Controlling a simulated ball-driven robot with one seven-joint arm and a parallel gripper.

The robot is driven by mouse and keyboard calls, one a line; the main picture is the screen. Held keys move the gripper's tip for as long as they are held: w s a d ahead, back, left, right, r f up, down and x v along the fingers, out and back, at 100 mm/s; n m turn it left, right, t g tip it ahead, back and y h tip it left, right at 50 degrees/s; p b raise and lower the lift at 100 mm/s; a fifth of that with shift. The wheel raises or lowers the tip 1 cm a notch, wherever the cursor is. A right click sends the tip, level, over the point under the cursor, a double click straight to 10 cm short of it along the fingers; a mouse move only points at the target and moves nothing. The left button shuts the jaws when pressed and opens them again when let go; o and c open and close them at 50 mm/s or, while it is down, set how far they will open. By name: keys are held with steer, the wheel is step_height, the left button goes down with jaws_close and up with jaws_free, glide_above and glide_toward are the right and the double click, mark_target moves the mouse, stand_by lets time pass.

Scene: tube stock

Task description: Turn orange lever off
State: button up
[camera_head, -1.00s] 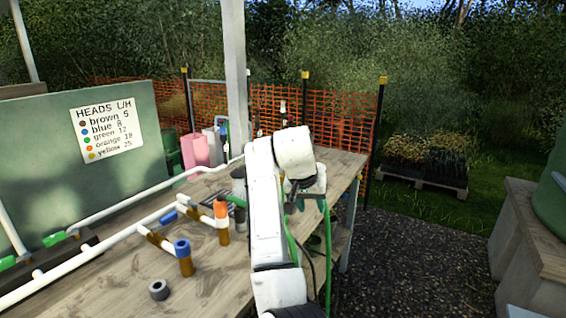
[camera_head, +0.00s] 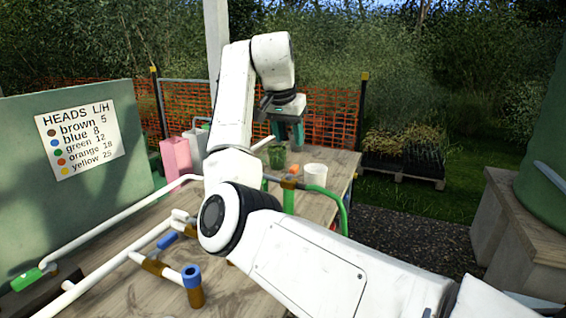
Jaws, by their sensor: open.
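A small orange piece (camera_head: 293,169) shows on the far part of the bench, left of a white cup; I cannot tell whether it is the orange lever. No other orange lever shows, and my arm covers part of the pipework. My gripper (camera_head: 286,138) is open and hangs fingers down above the far end of the bench, above and behind the orange piece and apart from it. A blue handle (camera_head: 167,240) and a green handle (camera_head: 27,279) show on the white pipes at the left.
A blue-topped brown riser (camera_head: 193,285) stands on the near bench. A green pot (camera_head: 277,156), the white cup (camera_head: 316,175) and a green riser with a hose (camera_head: 289,197) stand farther back. A pink container (camera_head: 176,157) is at left. Gravel lies right of the bench.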

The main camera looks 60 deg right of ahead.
mark_target(294, 167)
steer(key=x, duration=1)
steer(key=shift+f, duration=0.3)
jaws_close()
